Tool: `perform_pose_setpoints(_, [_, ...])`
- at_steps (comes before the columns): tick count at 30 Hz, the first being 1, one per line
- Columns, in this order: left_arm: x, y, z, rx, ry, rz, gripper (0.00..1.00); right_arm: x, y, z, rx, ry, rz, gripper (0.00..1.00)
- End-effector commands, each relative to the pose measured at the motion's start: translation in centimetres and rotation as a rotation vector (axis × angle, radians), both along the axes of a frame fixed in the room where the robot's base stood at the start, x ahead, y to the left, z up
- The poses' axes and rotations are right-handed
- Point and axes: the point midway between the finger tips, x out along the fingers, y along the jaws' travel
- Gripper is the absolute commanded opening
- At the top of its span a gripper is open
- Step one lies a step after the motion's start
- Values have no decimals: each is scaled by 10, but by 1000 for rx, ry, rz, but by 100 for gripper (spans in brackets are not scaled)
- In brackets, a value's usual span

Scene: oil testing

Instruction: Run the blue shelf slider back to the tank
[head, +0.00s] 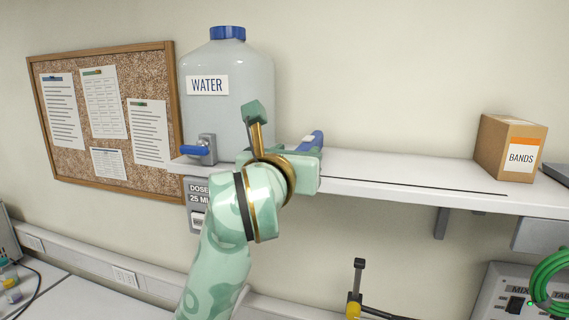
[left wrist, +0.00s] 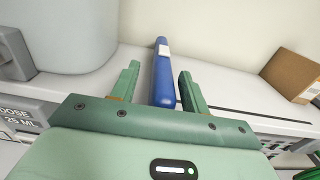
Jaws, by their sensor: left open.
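The blue slider (head: 312,140) stands up from the shelf just right of the water tank (head: 238,110), near the left end of the dark slot. In the left wrist view the blue slider (left wrist: 163,80), with a white patch, stands between the fingers of my left gripper (left wrist: 160,90). The jaws are open, one finger on each side, with gaps showing. The tank (left wrist: 75,35) is at the upper left there, with shelf surface between it and the slider. In the head view my left gripper (head: 303,158) partly hides the slider's base. My right gripper is not in view.
The white shelf (head: 410,170) is clear along the slot (head: 430,187) up to the BANDS box (head: 510,147) at the right. A blue-handled tap (head: 200,150) is at the tank's lower left. A black-and-yellow upright (head: 356,290) and green hose (head: 548,275) are below.

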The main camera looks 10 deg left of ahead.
Motion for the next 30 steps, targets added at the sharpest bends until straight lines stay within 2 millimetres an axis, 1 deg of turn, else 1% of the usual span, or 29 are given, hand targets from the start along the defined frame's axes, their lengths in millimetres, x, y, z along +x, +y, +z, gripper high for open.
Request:
perform_pose_setpoints(2, [-9, 2, -1, 1, -2, -1, 45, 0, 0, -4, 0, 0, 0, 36])
perform_pose_setpoints(5, [-28, 6, -2, -2, -3, -2, 45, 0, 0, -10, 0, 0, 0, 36])
perform_pose_setpoints(10, [-77, 16, -2, -3, -5, -2, 45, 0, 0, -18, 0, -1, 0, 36])
perform_pose_setpoints(13, [-106, 23, 0, -4, -6, -2, 45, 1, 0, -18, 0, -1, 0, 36])
perform_pose_setpoints(15, [-126, 28, 1, -3, -5, -1, 45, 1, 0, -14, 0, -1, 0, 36])
perform_pose_setpoints(16, [-133, 29, 1, -3, -6, -1, 45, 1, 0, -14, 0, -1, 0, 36])
perform_pose_setpoints(18, [-136, 33, -5, 2, -1, 13, 45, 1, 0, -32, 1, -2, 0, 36])
perform_pose_setpoints(21, [-144, 34, -5, 2, 2, 13, 45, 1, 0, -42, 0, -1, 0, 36])
perform_pose_setpoints(25, [-151, 35, -4, 0, 1, 7, 45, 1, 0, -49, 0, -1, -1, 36])
perform_pose_setpoints(30, [-154, 34, -2, -2, 0, 2, 45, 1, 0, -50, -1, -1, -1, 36])
